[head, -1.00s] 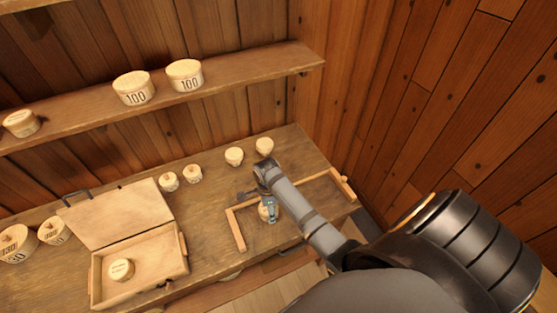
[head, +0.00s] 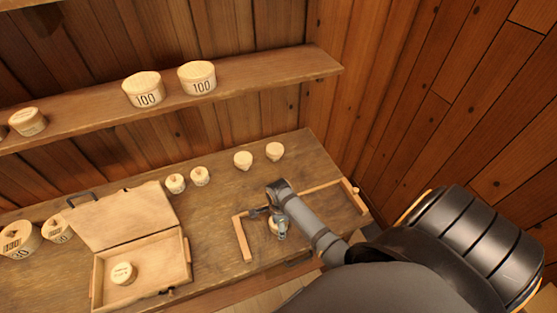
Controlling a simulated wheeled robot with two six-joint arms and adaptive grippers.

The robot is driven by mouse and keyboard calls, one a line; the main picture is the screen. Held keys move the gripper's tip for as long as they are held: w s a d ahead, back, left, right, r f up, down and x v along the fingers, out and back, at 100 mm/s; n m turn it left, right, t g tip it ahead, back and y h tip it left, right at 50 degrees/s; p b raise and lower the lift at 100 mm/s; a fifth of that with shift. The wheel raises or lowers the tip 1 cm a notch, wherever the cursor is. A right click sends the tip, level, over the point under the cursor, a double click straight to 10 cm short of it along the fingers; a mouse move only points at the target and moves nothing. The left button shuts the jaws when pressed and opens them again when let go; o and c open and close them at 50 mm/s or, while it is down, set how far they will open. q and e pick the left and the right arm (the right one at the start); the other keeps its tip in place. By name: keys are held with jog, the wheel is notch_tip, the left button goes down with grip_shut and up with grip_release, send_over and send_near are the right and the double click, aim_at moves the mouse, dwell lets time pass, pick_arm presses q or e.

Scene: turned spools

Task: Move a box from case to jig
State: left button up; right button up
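The open wooden case (head: 185,247) stands at the lower left with its lid tilted back. One small round pale box (head: 123,273) sits inside it. The jig (head: 325,188) is a low angled wooden rail on the table, right of the case. My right gripper (head: 270,220) points down inside the jig's corner. My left gripper is not in view.
Two small pale spools (head: 243,160) and two small lidded boxes (head: 176,183) stand along the back of the table. Larger round boxes (head: 20,240) stand left of the case. A shelf (head: 250,84) above holds boxes marked 100 (head: 143,89). A plank wall closes the right side.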

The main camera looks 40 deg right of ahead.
jog(key=shift+w+d+f, duration=0.1)
jog(key=shift+w+d, duration=0.05)
jog(key=shift+w, duration=0.1)
jog(key=shift+r, duration=0.3)
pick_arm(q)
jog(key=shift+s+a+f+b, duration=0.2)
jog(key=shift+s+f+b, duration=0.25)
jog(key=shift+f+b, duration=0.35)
pick_arm(e)
notch_tip(320, 180, up, 12)
jog(key=shift+f, duration=0.25)
